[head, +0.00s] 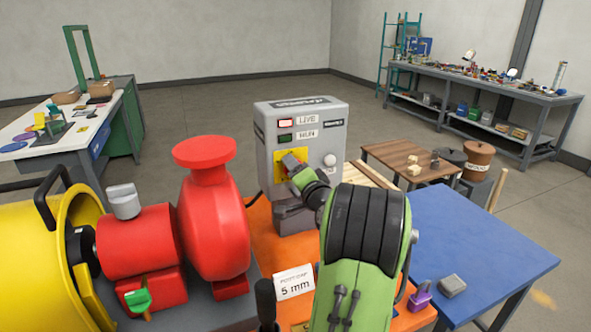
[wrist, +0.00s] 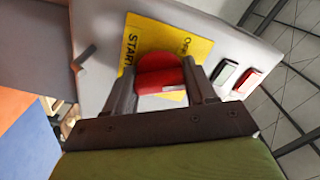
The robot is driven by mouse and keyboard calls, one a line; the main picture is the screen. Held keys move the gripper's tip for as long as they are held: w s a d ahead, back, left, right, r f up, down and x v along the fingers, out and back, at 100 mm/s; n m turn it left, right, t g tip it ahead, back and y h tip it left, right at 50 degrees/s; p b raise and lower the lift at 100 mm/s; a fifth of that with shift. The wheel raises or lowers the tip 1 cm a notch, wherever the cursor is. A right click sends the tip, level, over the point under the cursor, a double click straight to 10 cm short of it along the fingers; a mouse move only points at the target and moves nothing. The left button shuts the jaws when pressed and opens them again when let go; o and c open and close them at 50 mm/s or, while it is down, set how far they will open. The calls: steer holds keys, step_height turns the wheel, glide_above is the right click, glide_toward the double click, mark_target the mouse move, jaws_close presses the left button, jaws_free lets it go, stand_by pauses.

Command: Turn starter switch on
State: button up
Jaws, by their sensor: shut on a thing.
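The starter box (head: 300,125) is a grey cabinet standing behind the red pump. Its red LIVE lamp (head: 286,123) looks lit and its green RUN lamp (head: 285,138) looks dark. The starter switch is a red rotary knob (wrist: 162,76) on a yellow plate (wrist: 198,44) marked START. My gripper (head: 290,162) reaches the plate from the front, and in the wrist view its two fingers (wrist: 160,84) are shut on the knob, one on each side. In the head view my gripper hides the knob.
A red pump (head: 215,225) and a yellow guard (head: 35,265) stand at left. A white 5 mm card (head: 294,284) is on the orange base.

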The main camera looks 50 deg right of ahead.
steer(key=m+p, duration=0.2)
steer(key=m, duration=0.3)
steer(key=shift+d+r+m, duration=0.1)
steer(key=shift+r+m, duration=0.05)
steer(key=shift+m, duration=0.15)
stand_by(0.4)
steer(key=o, duration=1)
steer(key=shift+o, duration=0.2)
steer(key=shift+s, duration=0.1)
steer(key=b+v, duration=0.3)
steer(key=v, duration=1.2)
steer(key=shift+s+a+b, duration=0.25)
steer(key=shift+s+b, duration=0.05)
steer(key=shift+b, duration=0.1)
